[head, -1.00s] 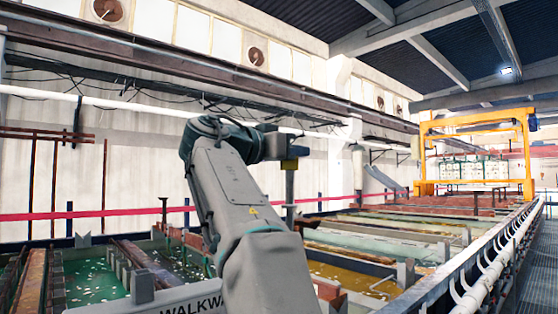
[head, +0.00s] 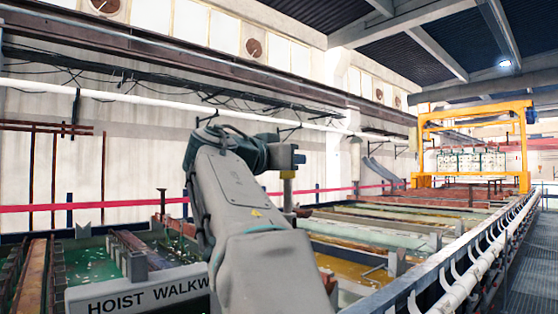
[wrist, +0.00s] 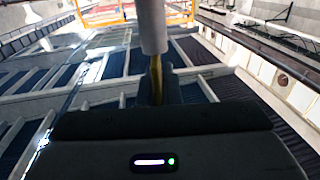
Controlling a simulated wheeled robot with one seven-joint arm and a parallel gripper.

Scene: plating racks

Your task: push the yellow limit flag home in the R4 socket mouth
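My gripper (wrist: 158,88) shows in the wrist view as dark fingers close together around a narrow yellow piece, which I take for the yellow limit flag (wrist: 155,68). Beyond it, a pale grey cylinder (wrist: 152,25) is in line with the flag and covers its far end. In the head view the gripper (head: 288,162) points down, with a small yellowish part (head: 288,174) under it and a grey post (head: 288,195) below that. I cannot tell whether the post is held or fixed. No R4 marking is readable, and I cannot identify the socket mouth.
Plating tanks (head: 350,225) stretch away beyond my arm. A sign reading "HOIST WALKW" (head: 145,298) stands at the lower left, partly behind my arm. A white pipe rail (head: 470,282) runs along the right, beside a grated walkway (head: 515,270). A yellow gantry (head: 425,150) stands far back.

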